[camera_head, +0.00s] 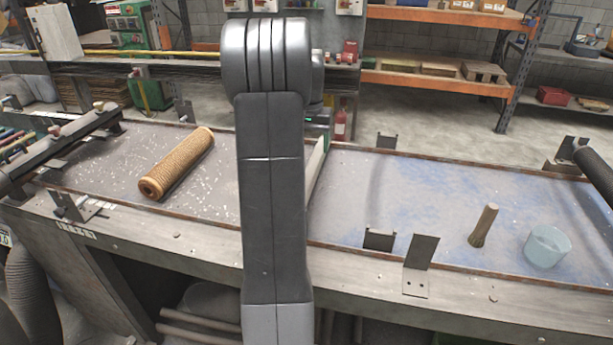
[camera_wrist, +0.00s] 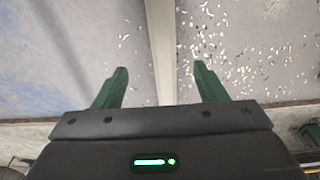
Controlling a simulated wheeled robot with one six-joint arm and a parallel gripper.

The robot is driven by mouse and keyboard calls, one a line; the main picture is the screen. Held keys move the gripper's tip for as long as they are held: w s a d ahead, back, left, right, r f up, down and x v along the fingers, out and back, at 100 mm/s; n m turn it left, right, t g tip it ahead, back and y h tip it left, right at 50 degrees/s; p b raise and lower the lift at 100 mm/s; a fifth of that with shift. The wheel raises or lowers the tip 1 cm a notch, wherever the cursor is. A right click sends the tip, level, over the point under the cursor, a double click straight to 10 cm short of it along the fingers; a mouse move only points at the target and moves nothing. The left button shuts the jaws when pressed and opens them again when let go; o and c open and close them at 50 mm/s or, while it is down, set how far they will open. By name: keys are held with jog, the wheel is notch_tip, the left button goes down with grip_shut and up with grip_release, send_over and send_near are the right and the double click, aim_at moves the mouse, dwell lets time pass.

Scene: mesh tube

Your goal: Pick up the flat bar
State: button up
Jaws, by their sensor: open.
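A long, pale flat bar (camera_head: 317,168) runs across the workbench between its left and right beds, partly hidden by my arm in the head view. In the wrist view the bar (camera_wrist: 162,45) runs away from me, between the lines of the two fingers. My gripper (camera_wrist: 160,80) is open, with its green fingers apart on either side of the bar and nothing held. I cannot tell how far above the bar the fingertips are. In the head view my arm hides most of the gripper.
A brown mesh tube (camera_head: 177,163) lies on the left bed among bright flecks. Metal brackets (camera_head: 420,265) rise along the front edge. The middle of the right bed is clear.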

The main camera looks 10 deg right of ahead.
jog(key=f, duration=0.5)
jog(key=shift+w, duration=0.3)
jog(key=shift+w+a+f+p, duration=0.1)
jog(key=shift+f+p, duration=0.65)
jog(key=shift+f, duration=1.9)
jog(key=shift+r, duration=0.1)
grip_shut()
